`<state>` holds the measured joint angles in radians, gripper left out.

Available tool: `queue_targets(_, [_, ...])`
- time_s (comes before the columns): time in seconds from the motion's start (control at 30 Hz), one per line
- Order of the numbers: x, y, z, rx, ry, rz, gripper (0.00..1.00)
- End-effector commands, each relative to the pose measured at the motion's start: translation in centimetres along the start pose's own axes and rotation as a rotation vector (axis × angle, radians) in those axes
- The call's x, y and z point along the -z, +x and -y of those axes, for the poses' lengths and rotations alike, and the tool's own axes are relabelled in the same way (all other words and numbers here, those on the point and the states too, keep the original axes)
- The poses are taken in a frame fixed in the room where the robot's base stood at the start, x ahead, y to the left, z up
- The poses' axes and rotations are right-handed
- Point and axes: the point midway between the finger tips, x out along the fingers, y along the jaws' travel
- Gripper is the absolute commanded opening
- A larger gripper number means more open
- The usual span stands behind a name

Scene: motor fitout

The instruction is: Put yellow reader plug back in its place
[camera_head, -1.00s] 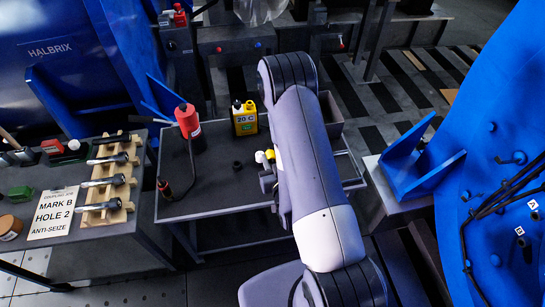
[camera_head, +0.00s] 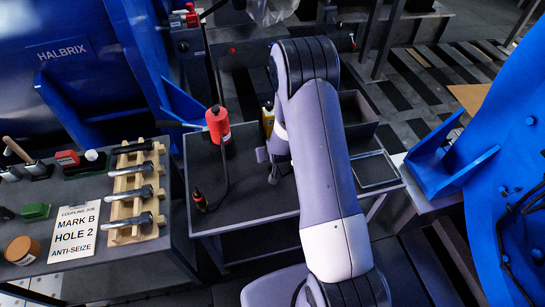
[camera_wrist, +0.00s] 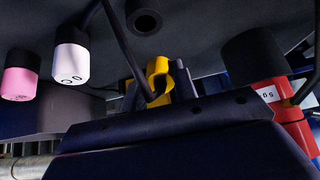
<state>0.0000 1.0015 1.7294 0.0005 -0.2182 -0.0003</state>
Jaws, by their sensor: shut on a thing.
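My gripper (camera_head: 267,163) reaches down over the dark cart top, left of my arm. In the wrist view its dark jaws (camera_wrist: 168,88) are shut on a hooked yellow piece, which I take for the yellow plug (camera_wrist: 158,70). A dark cable passes close to it. How the plug sits between the fingers is partly hidden.
A red bottle-like device (camera_head: 217,124) with a cable stands left on the cart; it also shows in the wrist view (camera_wrist: 285,112). White (camera_wrist: 70,62) and pink (camera_wrist: 20,75) capped pieces and a black ring (camera_wrist: 144,20) are near. An empty tray (camera_head: 375,171) lies right.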

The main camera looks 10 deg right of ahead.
Motion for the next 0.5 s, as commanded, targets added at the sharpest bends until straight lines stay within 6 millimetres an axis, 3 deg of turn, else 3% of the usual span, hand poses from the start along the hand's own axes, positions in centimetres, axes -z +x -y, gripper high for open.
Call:
queue_targets(0.03, [0.1, 1.0, 0.0, 0.000, 0.000, 0.033, 0.00])
queue_targets(0.2, [0.4, 2.2, 0.0, 0.000, 0.000, 0.158, 0.00])
queue_targets(0.5, [1.1, 1.2, 0.0, 0.000, 0.000, 0.366, 0.00])
